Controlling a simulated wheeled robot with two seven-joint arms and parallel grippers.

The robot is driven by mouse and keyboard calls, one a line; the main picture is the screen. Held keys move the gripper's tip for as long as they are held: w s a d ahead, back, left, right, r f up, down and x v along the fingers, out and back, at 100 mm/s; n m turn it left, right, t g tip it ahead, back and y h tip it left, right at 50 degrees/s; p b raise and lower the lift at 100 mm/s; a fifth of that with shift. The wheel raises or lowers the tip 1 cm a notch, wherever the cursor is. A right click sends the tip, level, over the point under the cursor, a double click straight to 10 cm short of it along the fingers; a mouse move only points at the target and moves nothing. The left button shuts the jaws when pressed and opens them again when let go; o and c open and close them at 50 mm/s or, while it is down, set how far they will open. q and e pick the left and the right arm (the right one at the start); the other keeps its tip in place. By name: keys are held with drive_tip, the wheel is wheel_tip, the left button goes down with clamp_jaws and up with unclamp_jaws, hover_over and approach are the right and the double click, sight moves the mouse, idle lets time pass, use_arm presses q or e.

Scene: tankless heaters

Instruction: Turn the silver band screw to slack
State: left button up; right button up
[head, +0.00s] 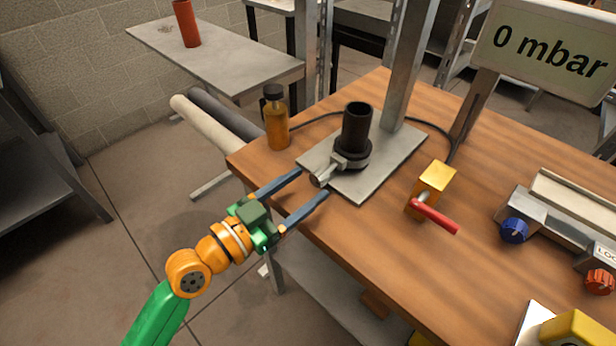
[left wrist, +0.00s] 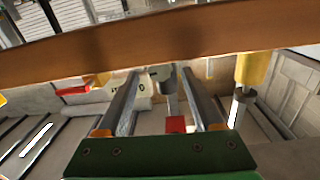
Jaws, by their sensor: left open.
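The silver band screw (head: 318,180) sticks out toward me from the band (head: 350,161) around the foot of a black upright pipe (head: 356,128). The pipe stands on a grey metal plate (head: 373,183) on the wooden bench. My left gripper (head: 312,182) is open, its two long fingers pointing at the screw, one on each side of it. The upside-down left wrist view shows the screw (left wrist: 168,92) between the fingers of my left gripper (left wrist: 160,74); I cannot tell whether either finger touches it. My right gripper is not in view.
An amber bottle (head: 277,120) stands just left of the plate. A yellow valve (head: 432,188) with a red lever (head: 434,217) stands to its right. A metal post (head: 408,70) rises behind the pipe. A display (head: 548,52) reads 0 mbar. The front bench edge lies under my fingers.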

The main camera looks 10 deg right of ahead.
use_arm(q)
drive_tip(key=shift+x, duration=1.05)
drive_tip(key=shift+a+f, duration=0.1)
drive_tip(key=shift+c, duration=1)
drive_tip(key=shift+s, duration=0.1)
clamp_jaws()
drive_tip(key=n, duration=0.3)
drive_tip(key=shift+n+p, duration=0.5)
drive_tip(key=shift+n, duration=1.5)
